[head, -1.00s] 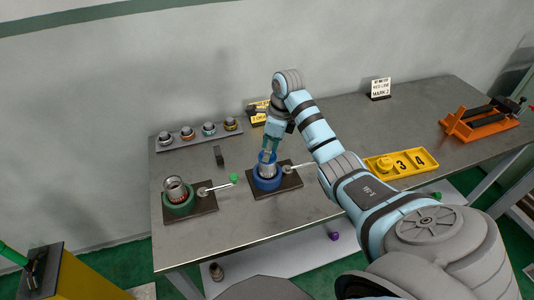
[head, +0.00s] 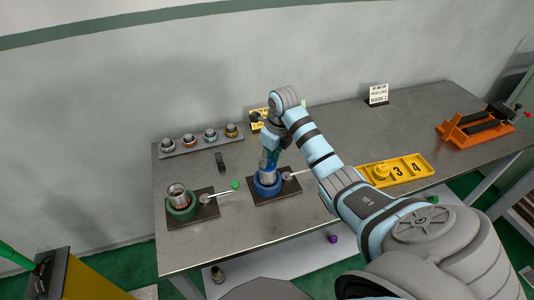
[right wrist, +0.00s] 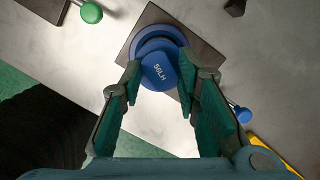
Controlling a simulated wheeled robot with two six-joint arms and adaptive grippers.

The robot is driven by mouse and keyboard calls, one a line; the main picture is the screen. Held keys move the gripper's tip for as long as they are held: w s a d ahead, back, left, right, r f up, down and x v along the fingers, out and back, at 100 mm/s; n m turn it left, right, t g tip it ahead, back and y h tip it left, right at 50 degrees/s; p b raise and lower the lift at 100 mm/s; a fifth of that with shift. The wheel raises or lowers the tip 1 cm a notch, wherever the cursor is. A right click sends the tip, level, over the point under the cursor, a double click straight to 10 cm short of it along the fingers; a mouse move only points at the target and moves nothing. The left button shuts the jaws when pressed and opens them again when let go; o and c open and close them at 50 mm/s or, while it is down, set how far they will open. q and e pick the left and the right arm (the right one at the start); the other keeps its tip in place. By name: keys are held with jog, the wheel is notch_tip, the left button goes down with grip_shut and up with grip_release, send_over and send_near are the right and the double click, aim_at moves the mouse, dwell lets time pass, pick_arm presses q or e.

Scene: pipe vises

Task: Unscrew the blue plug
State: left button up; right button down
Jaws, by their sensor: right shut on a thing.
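The blue plug (right wrist: 158,70) has a round top marked "56LH". It sits at the top of a metal pipe (head: 267,177) held upright in the blue vise (head: 266,188) on a dark base plate. My right gripper (right wrist: 158,82) comes down from above and is shut on the plug, one finger on each side. In the head view, the right gripper (head: 269,157) mostly hides the plug. I cannot see the plug's thread.
A green vise (head: 181,207) with another pipe stands to the left, its green-knobbed lever (head: 235,185) reaching toward the blue vise. A rack of several fittings (head: 200,140) lies behind. A yellow numbered tray (head: 398,170) and an orange vise (head: 475,130) are right.

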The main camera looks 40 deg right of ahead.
jog(key=shift+s+a+r+m+p, duration=0.1)
jog(key=shift+r+m+p, duration=0.15)
jog(key=shift+m+p, duration=0.7)
jog(key=shift+m+h+p, duration=0.3)
jog(key=shift+m, duration=0.45)
jog(key=shift+f+m, duration=0.1)
jog(key=shift+m, duration=0.3)
jog(key=shift+f+m, duration=0.15)
jog(key=shift+m, duration=0.15)
jog(key=shift+m+h+p, duration=0.4)
jog(key=shift+m+p, duration=0.3)
jog(key=shift+m, duration=0.2)
jog(key=c, duration=1.3)
grip_release()
